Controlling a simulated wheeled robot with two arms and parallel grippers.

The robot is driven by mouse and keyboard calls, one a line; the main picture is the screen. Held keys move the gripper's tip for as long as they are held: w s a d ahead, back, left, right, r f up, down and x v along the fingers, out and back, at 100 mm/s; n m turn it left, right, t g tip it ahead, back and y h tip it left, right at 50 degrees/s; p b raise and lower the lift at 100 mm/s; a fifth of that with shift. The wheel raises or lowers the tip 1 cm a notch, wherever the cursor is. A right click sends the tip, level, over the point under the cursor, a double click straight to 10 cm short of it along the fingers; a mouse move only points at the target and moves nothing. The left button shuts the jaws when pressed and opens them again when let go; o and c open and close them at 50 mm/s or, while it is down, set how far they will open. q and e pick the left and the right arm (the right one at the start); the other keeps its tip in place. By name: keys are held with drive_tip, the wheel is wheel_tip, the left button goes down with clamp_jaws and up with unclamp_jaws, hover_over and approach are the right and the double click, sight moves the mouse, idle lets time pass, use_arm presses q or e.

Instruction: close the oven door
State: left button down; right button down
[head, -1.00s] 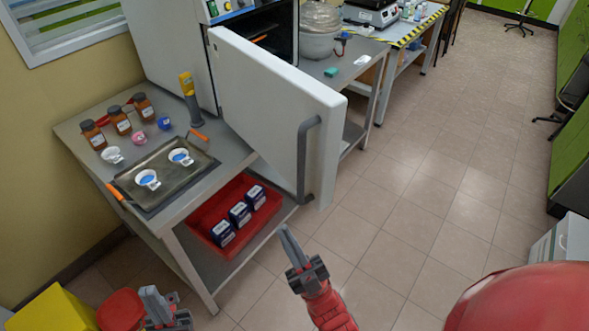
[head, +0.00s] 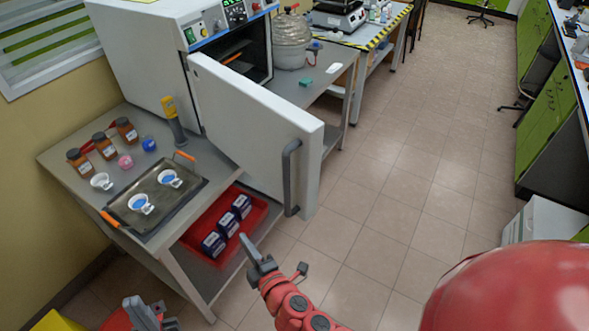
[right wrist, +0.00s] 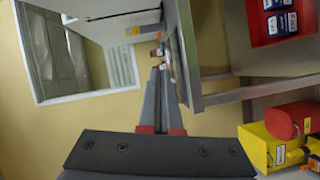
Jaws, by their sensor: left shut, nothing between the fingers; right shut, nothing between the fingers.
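The white oven (head: 150,55) stands on the grey metal table, and its thick white door (head: 250,115) is wide open, swung out toward the aisle. A grey vertical handle (head: 288,180) is on the door's free edge. My right gripper (head: 248,248) is shut and empty, low in front of the table and below left of the handle, apart from the door. Its closed fingers also show in the right wrist view (right wrist: 161,95), where the door is not recognisable. My left gripper (head: 137,310) is shut and empty at the bottom left edge, partly cut off.
The table (head: 62,155) holds a metal tray (head: 155,200) with two small dishes, brown bottles (head: 104,146) and a yellow-grey handheld tool (head: 173,120). A red bin (head: 258,215) with blue-white boxes sits on the lower shelf. The tiled floor right of the door is clear.

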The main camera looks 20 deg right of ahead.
drive_tip(key=s+d+r+m+t+h+p, duration=0.1)
drive_tip(key=d+r+h+p, duration=0.1)
drive_tip(key=d+r+h, duration=0.4)
drive_tip(key=m+h+p, duration=0.2)
drive_tip(key=m+h, duration=0.1)
drive_tip(key=h, duration=0.1)
approach(296, 168)
drive_tip(key=p+x, duration=0.2)
drive_tip(key=x, duration=0.1)
drive_tip(key=p+x, duration=0.1)
drive_tip(key=shift+w+r+p, duration=0.3)
drive_tip(key=shift+w+d+f, duration=0.2)
drive_tip(key=shift+w, duration=0.55)
drive_tip(key=shift+d, duration=0.1)
